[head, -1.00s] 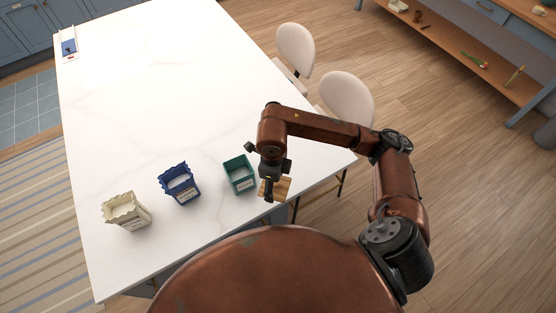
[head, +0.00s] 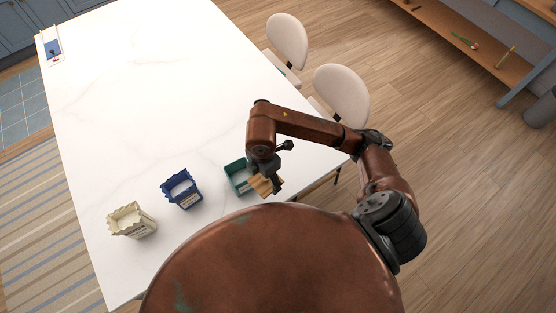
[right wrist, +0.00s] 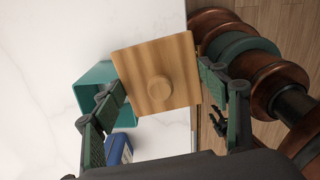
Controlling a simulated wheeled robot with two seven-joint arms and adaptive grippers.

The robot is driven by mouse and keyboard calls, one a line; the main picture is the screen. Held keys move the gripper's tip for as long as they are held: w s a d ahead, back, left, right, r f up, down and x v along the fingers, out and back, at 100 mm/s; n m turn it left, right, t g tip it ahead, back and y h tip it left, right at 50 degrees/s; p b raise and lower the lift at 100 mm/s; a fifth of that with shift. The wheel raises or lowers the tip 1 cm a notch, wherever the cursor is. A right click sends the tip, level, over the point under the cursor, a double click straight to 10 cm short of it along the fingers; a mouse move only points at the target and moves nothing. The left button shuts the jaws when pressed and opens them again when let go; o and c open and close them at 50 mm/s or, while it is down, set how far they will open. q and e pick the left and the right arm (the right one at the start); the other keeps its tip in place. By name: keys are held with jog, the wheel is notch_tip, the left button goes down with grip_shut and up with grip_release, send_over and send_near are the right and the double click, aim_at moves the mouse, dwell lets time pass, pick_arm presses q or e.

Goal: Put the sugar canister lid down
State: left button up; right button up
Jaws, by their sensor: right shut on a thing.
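A square wooden lid (head: 260,187) with a round knob is held by my right gripper (head: 269,184). In the right wrist view the lid (right wrist: 158,72) sits between the two fingers, its knob facing the camera. The lid is close beside the open teal canister (head: 238,177) and overlaps its right side in the head view. The teal canister also shows partly behind the lid in the right wrist view (right wrist: 91,92). I cannot read the labels, so I cannot tell which canister is sugar. My left gripper is out of view.
An open blue canister (head: 182,190) and an open cream canister (head: 132,221) stand to the left on the white marble table (head: 140,100). Two pale chairs (head: 341,95) stand along its right side. A small blue-and-white item (head: 54,47) lies at the far corner. The table middle is clear.

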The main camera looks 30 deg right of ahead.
jog(key=shift+w+m, duration=0.15)
jog(key=shift+m, duration=0.55)
jog(key=w+d+f, duration=0.2)
jog(key=d+f, duration=0.1)
jog(key=w+d+f+p, duration=0.1)
jog(key=w+d+f, duration=0.1)
jog(key=w+d, duration=0.1)
jog(key=w+d+f+p, duration=0.1)
jog(key=w+d+f, duration=0.2)
jog(key=d, duration=0.1)
jog(key=shift+f, duration=0.3)
jog(key=shift+w+d+f, duration=0.3)
jog(key=shift+d+f, duration=0.15)
jog(key=shift+f, duration=0.25)
notch_tip(320, 180, down, 2)
jog(key=shift+a+f+p, duration=0.1)
jog(key=shift+f+p, duration=0.05)
jog(key=shift+p, duration=0.7)
jog(key=shift+f, duration=0.3)
jog(key=o, duration=1.2)
jog(key=shift+f, duration=0.1)
jog(key=shift+c, duration=0.2)
